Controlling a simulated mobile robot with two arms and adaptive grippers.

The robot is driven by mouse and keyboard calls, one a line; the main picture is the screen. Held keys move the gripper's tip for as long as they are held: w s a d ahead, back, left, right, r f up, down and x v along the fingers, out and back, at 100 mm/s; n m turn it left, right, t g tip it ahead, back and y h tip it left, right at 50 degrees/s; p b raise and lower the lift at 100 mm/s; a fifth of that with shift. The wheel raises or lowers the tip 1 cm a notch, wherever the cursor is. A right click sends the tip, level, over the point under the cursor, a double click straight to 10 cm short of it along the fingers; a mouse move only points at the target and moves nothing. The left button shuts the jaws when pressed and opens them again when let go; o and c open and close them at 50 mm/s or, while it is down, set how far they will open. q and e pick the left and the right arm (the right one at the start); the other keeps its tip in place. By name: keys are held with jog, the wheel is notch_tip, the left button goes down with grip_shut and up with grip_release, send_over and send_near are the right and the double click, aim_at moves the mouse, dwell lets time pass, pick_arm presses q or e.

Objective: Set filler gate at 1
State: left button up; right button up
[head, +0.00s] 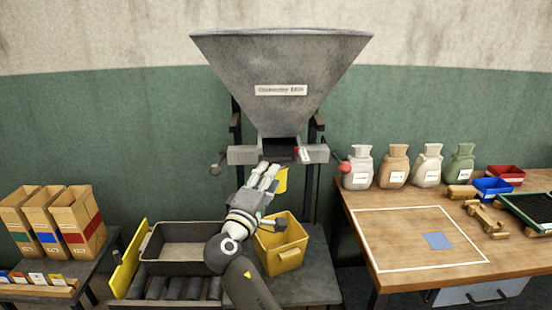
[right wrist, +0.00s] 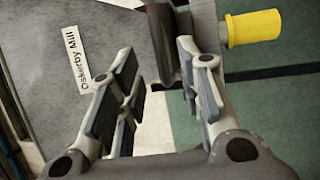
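The filler is a grey hopper (head: 282,75) with a white label, and the label reads "Oskerby Mill" in the right wrist view (right wrist: 93,83). Its gate housing (head: 243,154) sits under the spout, with a small red and white marking (head: 303,154) at its right. I cannot read the gate setting. A yellow grip (head: 282,180) hangs below the housing; it shows as a yellow cylinder in the right wrist view (right wrist: 255,27). My right gripper (head: 266,172) is open and empty just below the housing, with the yellow grip beside its fingers, not between them. My left gripper is not in view.
A yellow bin (head: 283,257) and a grey tray (head: 190,252) stand below. A red-knobbed lever (head: 344,167) sticks out right of the housing, a crank (head: 216,165) left. Sacks stand on the wooden table (head: 400,275) at right, cartons (head: 75,225) at left.

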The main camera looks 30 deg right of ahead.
aim_at(276, 163)
jog(key=p+x, duration=0.1)
jog(key=x, duration=0.5)
jog(key=shift+w+d, duration=0.2)
jog(key=shift+d, duration=0.1)
grip_shut()
jog(key=shift+f, duration=0.1)
